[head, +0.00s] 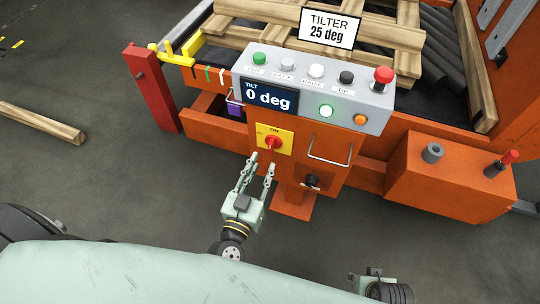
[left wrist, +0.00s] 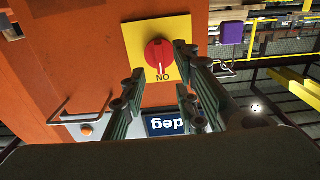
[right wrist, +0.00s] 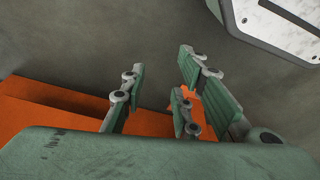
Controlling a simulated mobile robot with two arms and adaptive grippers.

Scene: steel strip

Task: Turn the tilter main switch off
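The tilter main switch is a red rotary knob (head: 273,143) on a yellow plate (head: 287,151) on the orange pedestal's front. In the left wrist view the knob (left wrist: 157,54) appears upside down, and its white mark points to the ON label. My left gripper (head: 263,161) is open and empty just in front of the knob. In the left wrist view its fingers (left wrist: 160,66) stand apart near the knob, and I cannot tell whether they touch it. My right gripper (right wrist: 160,72) is open and empty over the floor, away from the switch; its fingers are hidden in the head view.
Above the switch is a grey button panel (head: 300,95) and a display (head: 269,96) reading TILT 0 deg. A metal handle (head: 331,160) and a black knob (head: 312,181) are right of it. A purple padlock-like item (head: 235,109) hangs left.

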